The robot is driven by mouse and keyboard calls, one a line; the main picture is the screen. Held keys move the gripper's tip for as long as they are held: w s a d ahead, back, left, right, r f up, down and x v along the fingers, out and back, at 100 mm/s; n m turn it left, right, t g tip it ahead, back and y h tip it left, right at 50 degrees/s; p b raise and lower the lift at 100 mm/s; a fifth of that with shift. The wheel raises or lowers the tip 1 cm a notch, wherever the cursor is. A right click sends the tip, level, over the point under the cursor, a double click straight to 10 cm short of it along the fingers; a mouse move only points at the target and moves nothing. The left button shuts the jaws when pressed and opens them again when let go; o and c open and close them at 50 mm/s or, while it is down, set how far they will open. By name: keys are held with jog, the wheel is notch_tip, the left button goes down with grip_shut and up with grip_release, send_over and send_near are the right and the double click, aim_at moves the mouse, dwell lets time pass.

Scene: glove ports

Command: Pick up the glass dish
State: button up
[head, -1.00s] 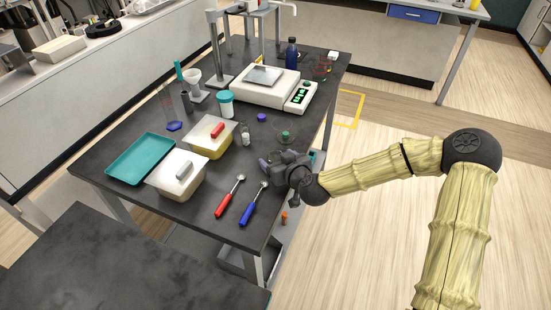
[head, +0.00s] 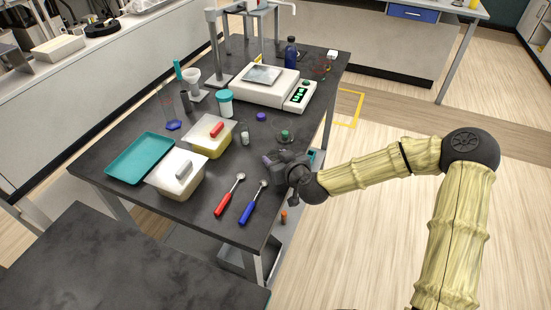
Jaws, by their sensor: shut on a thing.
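My gripper (head: 268,161) is at the right edge of the dark table, low over its top, in the head view. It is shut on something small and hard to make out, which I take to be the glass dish. The hand hides most of it, and the clear glass barely shows against the dark top. I cannot tell whether it touches the table. A clear glass vessel (head: 285,136) with a green piece in it stands just beyond the hand.
A small vial (head: 244,137) and purple cap (head: 261,116) lie left of the glass vessel.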

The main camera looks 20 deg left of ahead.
notch_tip(320, 180, up, 10)
dwell(0.7)
dwell(0.4)
